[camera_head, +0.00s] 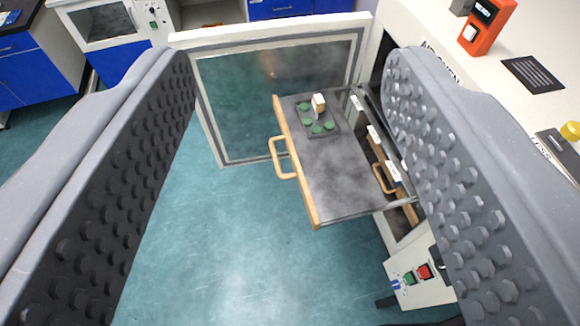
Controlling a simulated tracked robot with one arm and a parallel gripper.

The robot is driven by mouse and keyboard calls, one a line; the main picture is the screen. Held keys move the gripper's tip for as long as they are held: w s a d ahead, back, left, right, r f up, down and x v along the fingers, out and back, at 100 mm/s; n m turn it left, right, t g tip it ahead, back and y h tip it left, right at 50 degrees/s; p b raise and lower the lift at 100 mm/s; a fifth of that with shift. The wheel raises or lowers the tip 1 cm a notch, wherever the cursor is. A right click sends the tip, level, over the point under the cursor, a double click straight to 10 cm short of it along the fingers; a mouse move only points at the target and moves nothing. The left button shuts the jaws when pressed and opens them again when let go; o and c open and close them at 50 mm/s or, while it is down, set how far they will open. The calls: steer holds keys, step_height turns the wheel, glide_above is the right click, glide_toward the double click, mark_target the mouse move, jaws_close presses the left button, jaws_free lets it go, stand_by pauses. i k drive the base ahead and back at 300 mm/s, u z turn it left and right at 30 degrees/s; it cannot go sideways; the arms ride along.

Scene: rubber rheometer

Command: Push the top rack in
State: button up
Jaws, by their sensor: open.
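The top rack (350,181) is a dark grey tray with a wooden front edge and a wooden handle (281,158) on its left side. It sticks out of the machine's opening to the left. On it lies a small dark plate (323,131) with several green discs and a small pale block (319,103). My gripper (290,160) is open and empty, its two ridged grey fingers on either side of the view with the rack seen between them. I cannot tell how far the rack is from the fingertips.
The open glass door (275,95) stands behind the rack. A second wooden handle (384,178) shows lower inside the machine. A panel with green and red buttons (425,271) is at lower right. An orange device (487,27) sits on the machine top. The teal floor (220,240) is clear.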

mark_target(337, 183)
steer(key=z, duration=1.8)
steer(key=k, duration=0.8)
steer(key=u, duration=1.2)
steer(key=i, duration=1)
steer(key=z, duration=0.05)
